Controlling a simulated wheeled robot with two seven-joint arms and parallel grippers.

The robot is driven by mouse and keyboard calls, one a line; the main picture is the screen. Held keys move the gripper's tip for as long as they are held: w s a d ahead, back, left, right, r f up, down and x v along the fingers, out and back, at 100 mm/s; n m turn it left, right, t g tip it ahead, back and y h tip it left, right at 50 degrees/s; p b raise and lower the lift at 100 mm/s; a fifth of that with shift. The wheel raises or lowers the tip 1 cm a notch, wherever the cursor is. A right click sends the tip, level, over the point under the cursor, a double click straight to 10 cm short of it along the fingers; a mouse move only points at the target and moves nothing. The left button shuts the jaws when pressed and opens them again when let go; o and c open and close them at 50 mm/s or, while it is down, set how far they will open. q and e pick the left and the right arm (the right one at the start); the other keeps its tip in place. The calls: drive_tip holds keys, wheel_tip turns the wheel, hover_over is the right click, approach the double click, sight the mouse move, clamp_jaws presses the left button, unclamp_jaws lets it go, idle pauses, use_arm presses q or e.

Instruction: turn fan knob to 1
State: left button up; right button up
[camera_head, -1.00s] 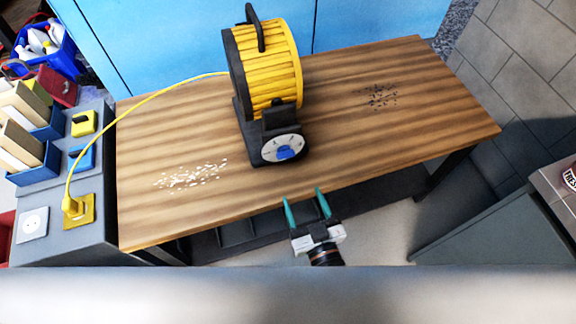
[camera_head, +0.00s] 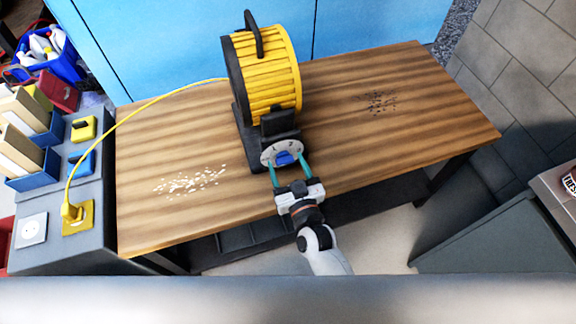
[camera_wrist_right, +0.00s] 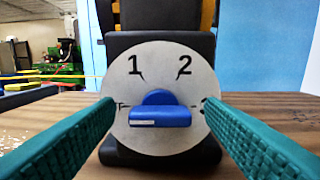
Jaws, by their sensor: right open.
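The yellow and black fan (camera_head: 270,75) stands on the wooden table with its dial facing me. The white dial (camera_wrist_right: 160,72) shows 1 at upper left, 2 at upper right, and a partly hidden 3 at right. The blue knob (camera_wrist_right: 160,112) sits at its centre, its bar lying level. A white mark is on the bar's left end, towards a mostly hidden label. The knob also shows in the head view (camera_head: 285,158). My right gripper (camera_head: 286,161) is open, its teal fingers on either side of the knob with gaps between. My left gripper is not in view.
The wooden table (camera_head: 400,115) has white bits (camera_head: 190,182) at left and dark bits (camera_head: 380,102) at right. A yellow cable (camera_head: 140,97) runs from the fan to a yellow socket (camera_head: 77,217). A grey counter (camera_head: 555,215) stands at right.

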drive_tip(key=c, duration=1)
drive_tip(key=shift+m, duration=0.3)
drive_tip(key=shift+m+p, duration=0.4)
drive_tip(key=shift+m, duration=0.5)
drive_tip(key=m, duration=0.2)
drive_tip(key=shift+d+m, duration=0.1)
drive_tip(key=shift+m, duration=0.3)
drive_tip(key=m, duration=0.3)
drive_tip(key=shift+f, duration=0.1)
drive_tip(key=shift+d+m, duration=0.1)
drive_tip(key=shift+m, duration=1.6)
